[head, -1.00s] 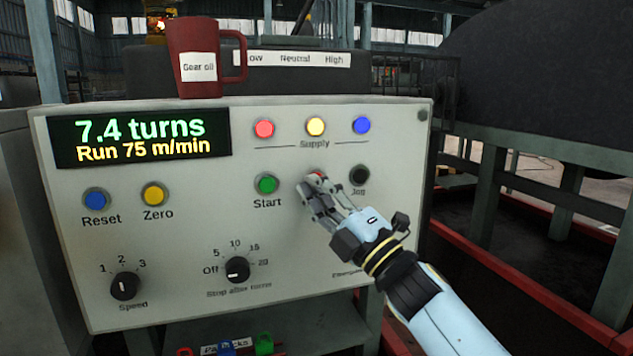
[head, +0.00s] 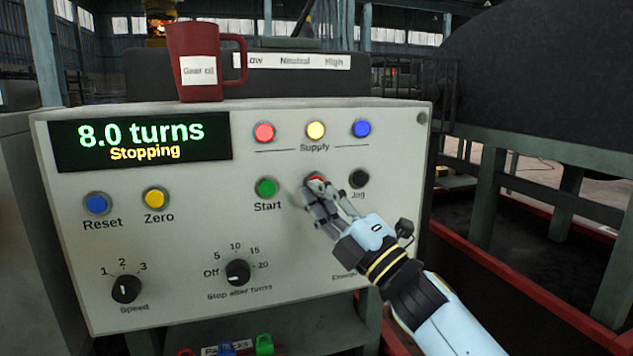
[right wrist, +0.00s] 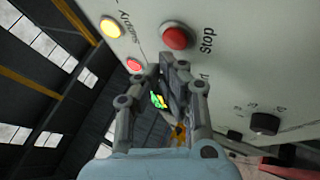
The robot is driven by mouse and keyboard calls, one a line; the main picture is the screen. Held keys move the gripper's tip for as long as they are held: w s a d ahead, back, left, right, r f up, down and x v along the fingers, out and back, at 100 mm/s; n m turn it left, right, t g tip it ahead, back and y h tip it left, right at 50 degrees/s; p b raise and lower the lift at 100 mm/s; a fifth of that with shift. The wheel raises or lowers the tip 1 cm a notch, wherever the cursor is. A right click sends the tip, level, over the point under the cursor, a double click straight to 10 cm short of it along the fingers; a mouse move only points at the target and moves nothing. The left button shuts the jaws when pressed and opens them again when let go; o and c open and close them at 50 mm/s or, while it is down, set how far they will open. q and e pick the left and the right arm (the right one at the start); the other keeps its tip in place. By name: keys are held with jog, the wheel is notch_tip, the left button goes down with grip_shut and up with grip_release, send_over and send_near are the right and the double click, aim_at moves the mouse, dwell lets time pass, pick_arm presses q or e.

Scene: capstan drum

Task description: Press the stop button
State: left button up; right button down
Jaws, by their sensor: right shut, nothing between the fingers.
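The red stop button (head: 315,178) is on the grey control panel (head: 200,300), right of the green Start button (head: 267,187) and left of the black Jog button (head: 358,178). My right gripper (head: 318,192) is shut and empty, its fingertips just below the stop button and hiding its lower part and label. In the right wrist view the stop button (right wrist: 177,37) and its "Stop" label show just beyond the fingertips (right wrist: 174,66). Contact cannot be told. The display (head: 140,140) reads "8.0 turns" and "Stopping". My left gripper is not in view.
Red, yellow and blue Supply lights (head: 316,130) sit above the stop button. Blue Reset (head: 97,204) and yellow Zero (head: 156,198) buttons are at left, with two black knobs (head: 237,272) below. A dark red mug (head: 195,60) stands behind the panel's top edge.

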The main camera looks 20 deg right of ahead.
jog(key=s+p, duration=0.1)
jog(key=s, duration=0.4)
jog(key=shift+d+p, duration=0.1)
jog(key=shift+p, duration=0.25)
dwell(0.6)
jog(key=s+d+f+m+g+h, duration=0.35)
jog(key=s+f, duration=0.25)
jog(key=f, duration=0.8)
jog(key=s+d+f+m+g+h, duration=0.25)
jog(key=s+f+m, duration=0.3)
jog(key=f, duration=0.85)
jog(key=s+d+f+m+g+h, duration=0.35)
jog(key=s+f, duration=0.25)
jog(key=f, duration=0.8)
jog(key=s+d+f+m+g, duration=0.2)
jog(key=s+f, duration=0.4)
jog(key=s, duration=0.6)
jog(key=s+d+f+m+g+h, duration=0.1)
jog(key=s+f+m+g, duration=0.4)
jog(key=s, duration=0.6)
jog(key=s+d+f+m+g+h, duration=0.1)
jog(key=s+f+m+g, duration=0.3)
jog(key=s, duration=0.8)
notch_tip(320, 180, down, 3)
jog(key=shift+s+d+r, duration=0.1)
jog(key=shift+s+d, duration=0.25)
jog(key=shift+d, duration=0.55)
